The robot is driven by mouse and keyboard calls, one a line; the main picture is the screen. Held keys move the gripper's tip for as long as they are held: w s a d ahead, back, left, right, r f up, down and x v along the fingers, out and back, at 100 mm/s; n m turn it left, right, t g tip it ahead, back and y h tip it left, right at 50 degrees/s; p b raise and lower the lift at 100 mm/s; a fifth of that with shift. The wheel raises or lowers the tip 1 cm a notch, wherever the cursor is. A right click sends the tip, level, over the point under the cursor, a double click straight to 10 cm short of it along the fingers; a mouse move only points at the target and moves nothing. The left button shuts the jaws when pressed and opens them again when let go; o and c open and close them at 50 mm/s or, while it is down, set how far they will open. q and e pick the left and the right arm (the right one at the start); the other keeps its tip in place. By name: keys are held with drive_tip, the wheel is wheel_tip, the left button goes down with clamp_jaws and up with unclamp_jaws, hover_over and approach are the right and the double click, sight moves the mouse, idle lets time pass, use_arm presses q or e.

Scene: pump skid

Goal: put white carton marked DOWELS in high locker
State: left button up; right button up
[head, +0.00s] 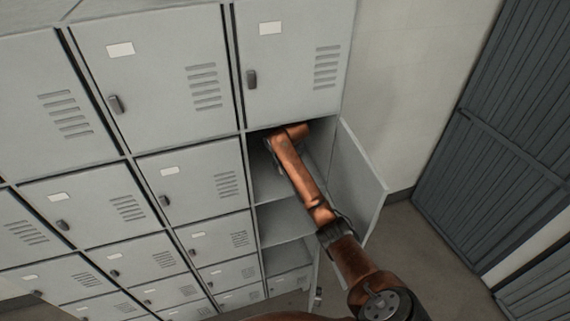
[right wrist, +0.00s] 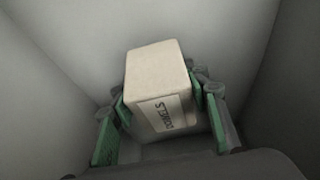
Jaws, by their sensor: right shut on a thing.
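The white carton marked DOWELS (right wrist: 158,75) is between the green-padded fingers of my right gripper (right wrist: 165,112) in the right wrist view. The gripper is shut on it, and the grey walls of a locker surround both. In the head view my right arm reaches into an open locker compartment (head: 268,178) in the right column, below a closed top door. The carton and the fingers are hidden there. Whether the carton touches the locker floor cannot be told. My left gripper is not in view.
The open locker door (head: 356,185) stands out to the right of my right arm. Another open compartment (head: 285,222) lies below. Closed lockers with handles fill the left. A dark slatted panel (head: 500,130) stands at the right, with bare floor (head: 420,255) before it.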

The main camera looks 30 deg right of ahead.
drive_tip(key=shift+s+f, duration=0.15)
drive_tip(key=shift+f, duration=0.4)
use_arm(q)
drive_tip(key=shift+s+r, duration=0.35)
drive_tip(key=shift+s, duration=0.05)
use_arm(e)
drive_tip(key=shift+f, duration=0.1)
drive_tip(key=shift+f, duration=0.1)
drive_tip(key=o, duration=0.9)
drive_tip(key=shift+f, duration=0.15)
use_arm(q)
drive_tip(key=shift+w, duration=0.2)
use_arm(e)
drive_tip(key=o, duration=0.5)
drive_tip(key=shift+c, duration=0.2)
